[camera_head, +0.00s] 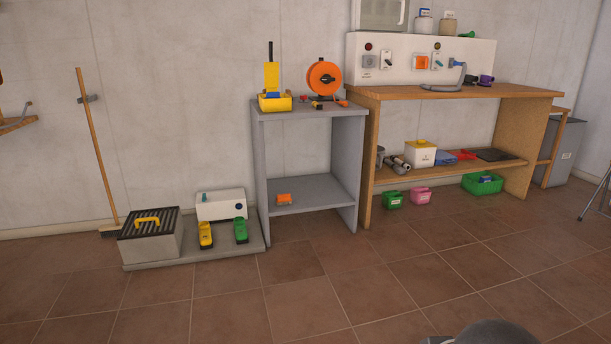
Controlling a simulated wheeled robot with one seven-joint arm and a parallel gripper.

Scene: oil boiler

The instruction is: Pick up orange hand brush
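A small orange item (284,199) lies on the lower shelf of the grey shelf unit (282,115). It is too small to tell whether it is the orange hand brush. Other small orange and red items (328,104) lie on the unit's top, in front of an orange reel (324,78); their exact shapes cannot be told. My gripper is not in view. A dark grey rounded shape at the bottom edge may be part of my body.
A low platform (195,255) with a grey box (151,236) is at left. A broom (97,150) leans on the wall. The tiled floor in front is clear.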

